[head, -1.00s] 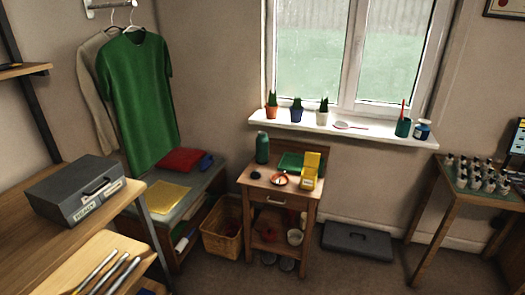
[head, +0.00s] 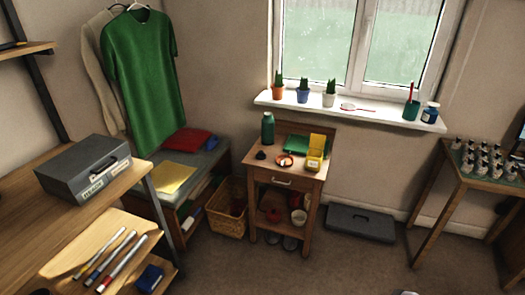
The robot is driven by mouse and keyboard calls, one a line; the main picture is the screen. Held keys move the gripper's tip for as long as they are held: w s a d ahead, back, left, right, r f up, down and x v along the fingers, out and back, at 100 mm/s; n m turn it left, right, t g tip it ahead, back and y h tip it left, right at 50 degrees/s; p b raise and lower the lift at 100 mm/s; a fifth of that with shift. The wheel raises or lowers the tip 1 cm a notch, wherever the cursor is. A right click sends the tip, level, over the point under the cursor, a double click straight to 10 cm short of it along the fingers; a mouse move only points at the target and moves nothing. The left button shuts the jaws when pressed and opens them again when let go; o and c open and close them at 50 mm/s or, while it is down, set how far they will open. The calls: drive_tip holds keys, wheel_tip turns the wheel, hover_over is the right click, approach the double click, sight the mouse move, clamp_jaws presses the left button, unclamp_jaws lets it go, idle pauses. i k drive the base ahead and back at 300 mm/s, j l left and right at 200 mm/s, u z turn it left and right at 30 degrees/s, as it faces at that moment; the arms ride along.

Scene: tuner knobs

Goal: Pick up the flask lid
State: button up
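A green flask (head: 267,128) stands upright at the back left of the small wooden table (head: 258,174) under the window. A small dark object (head: 261,155) sits on the tabletop in front of the flask. It may be the flask lid, but it is too small to tell. Whether the flask has a lid on it cannot be made out.
The tabletop also holds a red-and-white round dish (head: 284,160), a yellow box (head: 316,153) and a green tray (head: 297,143). A wicker basket (head: 228,222) stands left of the table, a dark case (head: 360,223) right. The floor (head: 330,265) in front is clear.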

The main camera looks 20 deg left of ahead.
sight(260, 156)
drive_tip(key=i+j+u, duration=0.1)
drive_tip(key=i+j, duration=0.4)
drive_tip(key=i+j+u, duration=0.1)
drive_tip(key=i+j, duration=0.35)
drive_tip(key=i+j+u, duration=0.1)
drive_tip(key=i+j, duration=0.35)
drive_tip(key=i+j+u, duration=0.15)
drive_tip(key=i+j, duration=0.2)
drive_tip(key=i, duration=0.25)
drive_tip(key=i+j+u, duration=0.1)
drive_tip(key=i+j, duration=0.25)
drive_tip(key=i, duration=0.2)
